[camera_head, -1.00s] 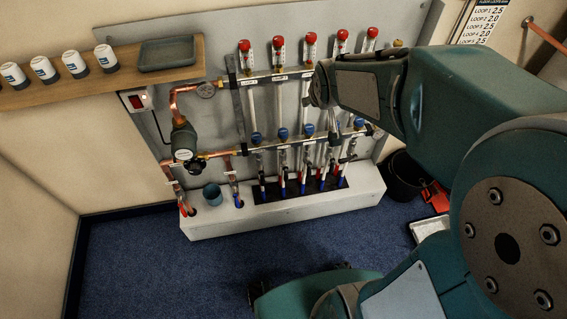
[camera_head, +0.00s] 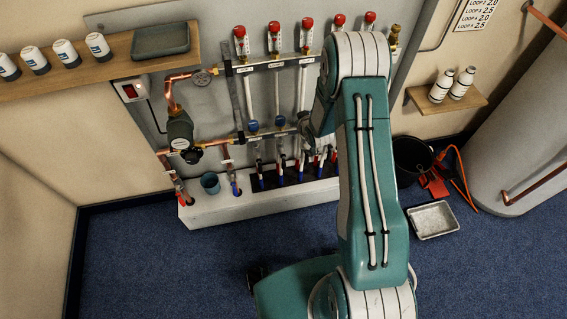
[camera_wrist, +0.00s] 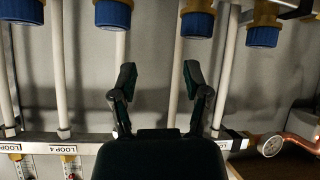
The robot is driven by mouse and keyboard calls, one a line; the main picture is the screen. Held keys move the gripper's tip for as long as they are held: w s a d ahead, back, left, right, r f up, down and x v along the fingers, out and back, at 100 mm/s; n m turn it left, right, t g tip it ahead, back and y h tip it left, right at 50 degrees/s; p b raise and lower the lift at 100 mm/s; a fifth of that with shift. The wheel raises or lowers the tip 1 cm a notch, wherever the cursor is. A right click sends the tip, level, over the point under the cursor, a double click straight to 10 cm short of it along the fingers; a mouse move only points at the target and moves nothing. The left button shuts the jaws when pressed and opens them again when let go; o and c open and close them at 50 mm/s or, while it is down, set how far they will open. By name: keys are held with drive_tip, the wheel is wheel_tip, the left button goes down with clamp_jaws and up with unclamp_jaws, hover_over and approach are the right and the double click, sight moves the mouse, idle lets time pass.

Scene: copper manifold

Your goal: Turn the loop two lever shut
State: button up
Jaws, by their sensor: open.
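The copper manifold hangs on a grey board (camera_head: 222,110), with an upper bar (camera_head: 270,66) and a lower bar. Red-capped flow meters (camera_head: 274,38) top the upper bar. Blue caps (camera_head: 252,125) sit at the lower bar, above small valves and pipe ends that are too small to read. I cannot single out the loop two lever; my arm hides the manifold's right part. My gripper (camera_head: 303,122) is at the lower bar, right of the visible blue caps. In the wrist view my gripper (camera_wrist: 159,76) is open and empty, its fingers apart before white pipes, below several blue caps (camera_wrist: 197,22).
A dark bucket (camera_head: 412,158), red tool and metal tray (camera_head: 433,220) lie on the floor at right. A small shelf with two bottles (camera_head: 441,86) hangs at right. The blue floor at lower left is clear.

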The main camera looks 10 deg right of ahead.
drive_tip(key=s+a+f+t+y, duration=0.1)
drive_tip(key=s+f, duration=0.2)
drive_tip(key=f, duration=1)
drive_tip(key=t+y, duration=0.1)
approach(285, 164)
drive_tip(key=x, duration=1.1)
drive_tip(key=shift+f, duration=0.15)
clamp_jaws()
